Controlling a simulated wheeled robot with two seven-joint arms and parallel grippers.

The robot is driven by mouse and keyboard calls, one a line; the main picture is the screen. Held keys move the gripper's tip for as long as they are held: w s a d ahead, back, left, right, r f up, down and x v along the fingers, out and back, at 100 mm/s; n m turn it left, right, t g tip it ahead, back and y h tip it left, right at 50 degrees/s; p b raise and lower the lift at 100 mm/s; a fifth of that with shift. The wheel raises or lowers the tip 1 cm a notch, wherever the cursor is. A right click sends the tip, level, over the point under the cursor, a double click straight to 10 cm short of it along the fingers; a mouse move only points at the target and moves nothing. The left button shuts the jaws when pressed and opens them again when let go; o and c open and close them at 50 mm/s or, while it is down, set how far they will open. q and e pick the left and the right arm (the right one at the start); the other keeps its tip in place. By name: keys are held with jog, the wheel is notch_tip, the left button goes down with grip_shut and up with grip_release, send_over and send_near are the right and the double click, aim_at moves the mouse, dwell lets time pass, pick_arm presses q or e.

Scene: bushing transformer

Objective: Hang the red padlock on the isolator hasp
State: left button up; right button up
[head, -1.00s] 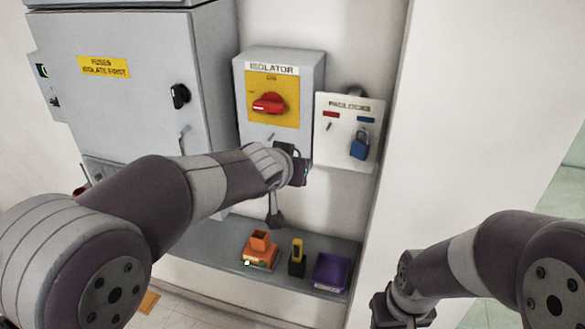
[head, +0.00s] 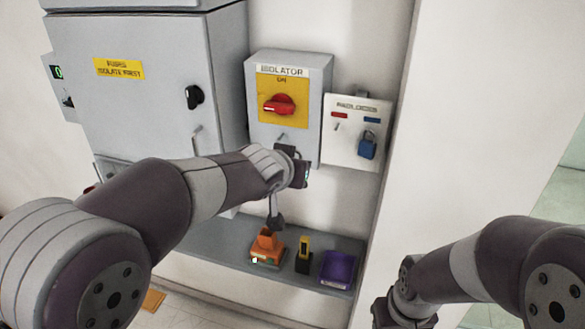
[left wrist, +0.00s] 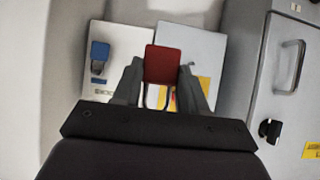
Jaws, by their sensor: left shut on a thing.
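The red padlock (left wrist: 164,63) is between the two fingers of my left gripper (left wrist: 160,74) in the left wrist view, with its shackle towards the palm. In the head view my left gripper (head: 293,168) is in front of the lower part of the grey isolator box (head: 312,120); the padlock cannot be made out there. The isolator has a red handle (head: 279,104) on a yellow plate, under the word ON. A small metal piece, apparently the hasp (head: 283,137), shows below the plate, just above my gripper. My right gripper (head: 395,312) is at the bottom edge, its fingers not clear.
The padlock board (head: 345,150) with a blue padlock (head: 368,147) is right of the isolator. A large grey cabinet (head: 140,110) stands left. The shelf (head: 215,245) below holds an orange device (head: 268,250), a yellow-and-black item (head: 304,252) and a purple tray (head: 338,270).

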pick_arm(q)
jog(key=s+a+b, duration=0.2)
jog(key=s, duration=0.4)
jog(key=shift+s+b, duration=0.15)
jog(key=shift+b, duration=0.2)
